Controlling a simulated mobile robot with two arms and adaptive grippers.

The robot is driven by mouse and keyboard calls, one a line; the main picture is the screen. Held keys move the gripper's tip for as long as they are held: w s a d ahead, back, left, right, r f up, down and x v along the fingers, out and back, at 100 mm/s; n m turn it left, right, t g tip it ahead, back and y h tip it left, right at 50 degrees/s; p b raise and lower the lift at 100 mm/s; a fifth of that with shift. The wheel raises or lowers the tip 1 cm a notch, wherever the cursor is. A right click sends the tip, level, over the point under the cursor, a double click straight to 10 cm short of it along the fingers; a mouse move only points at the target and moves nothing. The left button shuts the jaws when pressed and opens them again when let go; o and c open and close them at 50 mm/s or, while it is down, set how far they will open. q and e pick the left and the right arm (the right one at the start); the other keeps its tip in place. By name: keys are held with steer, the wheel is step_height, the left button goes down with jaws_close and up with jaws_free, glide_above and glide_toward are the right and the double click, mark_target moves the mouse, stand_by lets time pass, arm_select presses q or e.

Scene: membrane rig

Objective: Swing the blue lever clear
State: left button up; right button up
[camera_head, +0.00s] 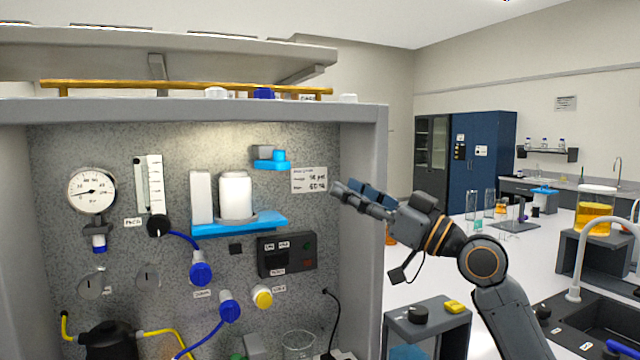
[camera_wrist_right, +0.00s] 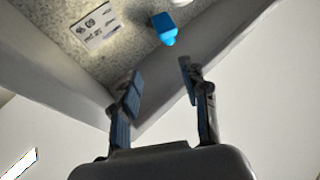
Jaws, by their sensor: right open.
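A light blue lever-like piece (camera_head: 272,164) sits on the speckled back panel, upper right of the white canister, with a grey block behind it. It also shows in the right wrist view (camera_wrist_right: 163,27), beyond the fingertips. My right gripper (camera_head: 350,190) is at the right side wall of the rig, to the right of this piece and apart from it. Its fingers are spread and empty, also in the right wrist view (camera_wrist_right: 160,71). A larger blue shelf (camera_head: 262,224) carries a white canister (camera_head: 236,195). My left gripper is not in view.
The rig's grey right wall (camera_head: 361,250) stands close to my right gripper. A white label (camera_head: 309,180) is on the panel beside the blue piece. A grey stand (camera_head: 428,325) is below my right arm.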

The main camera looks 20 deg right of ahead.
mark_target(284, 155)
steer(key=p+x, duration=0.2)
steer(key=x, duration=0.2)
steer(key=s+p+x, duration=0.1)
steer(key=p+x, duration=0.1)
steer(key=x, duration=0.2)
steer(key=a+p+x, duration=0.1)
steer(key=p+x, duration=0.1)
steer(key=x, duration=0.2)
steer(key=shift+w+a+r, duration=0.1)
steer(key=shift+a+r, duration=0.2)
steer(key=shift+r, duration=0.25)
steer(key=shift+w+a, duration=0.35)
steer(key=shift+w, duration=0.15)
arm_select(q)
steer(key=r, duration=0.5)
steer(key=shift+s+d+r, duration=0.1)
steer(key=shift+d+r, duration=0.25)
arm_select(e)
jaws_close()
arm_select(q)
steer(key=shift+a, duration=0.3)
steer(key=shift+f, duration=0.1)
